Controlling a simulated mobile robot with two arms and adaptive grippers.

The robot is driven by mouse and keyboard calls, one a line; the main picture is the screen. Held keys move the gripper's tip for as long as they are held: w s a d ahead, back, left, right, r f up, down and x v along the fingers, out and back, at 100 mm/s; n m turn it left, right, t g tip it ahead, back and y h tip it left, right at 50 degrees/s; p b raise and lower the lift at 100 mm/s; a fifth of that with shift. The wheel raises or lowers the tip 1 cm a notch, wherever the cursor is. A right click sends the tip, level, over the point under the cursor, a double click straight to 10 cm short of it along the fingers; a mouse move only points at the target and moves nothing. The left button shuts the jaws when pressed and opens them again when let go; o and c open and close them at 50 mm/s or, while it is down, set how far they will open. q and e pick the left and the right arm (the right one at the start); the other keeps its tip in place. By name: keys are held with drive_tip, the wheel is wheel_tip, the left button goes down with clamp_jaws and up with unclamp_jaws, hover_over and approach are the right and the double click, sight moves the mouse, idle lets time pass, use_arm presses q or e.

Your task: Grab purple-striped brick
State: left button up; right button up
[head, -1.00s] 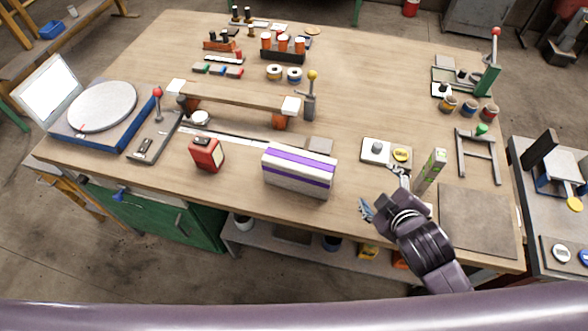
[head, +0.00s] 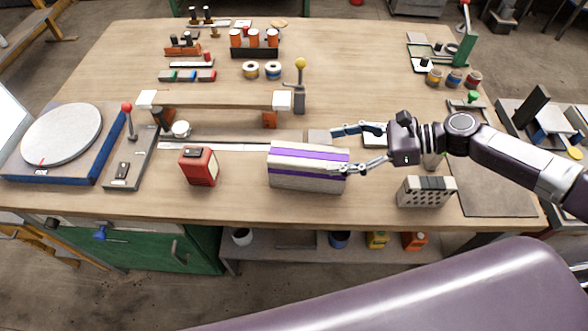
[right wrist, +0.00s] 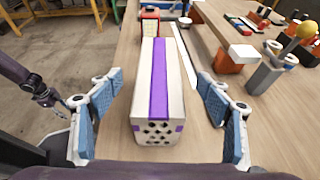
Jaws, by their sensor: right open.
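The purple-striped brick (head: 308,176) is a long pale block with purple bands, lying on the workbench near its front edge. In the right wrist view the brick (right wrist: 160,85) points away from me, with its holed end face nearest. My right gripper (head: 333,149) is at the brick's right end, open and holding nothing. In the right wrist view the fingers (right wrist: 160,78) stand on either side of the brick, with visible gaps. A purple arm at the left edge of that view ends in what looks like my left gripper (right wrist: 46,94), too small to read.
A red box (head: 198,167) stands left of the brick. A grey holed brick (head: 427,192) sits to its right, below my right arm. Behind are a long straight strip (head: 235,146) and a raised wooden bar (head: 215,99). Bare bench lies in front.

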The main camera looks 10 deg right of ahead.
sight(320, 155)
drive_tip(key=shift+s+f+b, duration=0.15)
drive_tip(key=shift+f+b, duration=0.4)
drive_tip(key=shift+f, duration=0.25)
drive_tip(key=shift+a+f+p, duration=0.1)
drive_tip(key=shift+a+p, duration=0.2)
drive_tip(key=p+x, duration=0.1)
drive_tip(key=x, duration=0.1)
drive_tip(key=p+x, duration=0.1)
drive_tip(key=x, duration=0.1)
drive_tip(key=p+x, duration=0.1)
drive_tip(key=x, duration=0.1)
drive_tip(key=shift+r, duration=0.3)
drive_tip(key=shift+w+a+f, duration=0.3)
drive_tip(key=shift+w+a, duration=0.05)
drive_tip(key=shift+w, duration=0.05)
drive_tip(key=c, duration=1.9)
use_arm(q)
drive_tip(key=r, duration=0.2)
drive_tip(key=shift+d+r, duration=0.2)
drive_tip(key=shift+r, duration=0.1)
use_arm(e)
drive_tip(key=shift+r, duration=0.15)
clamp_jaws()
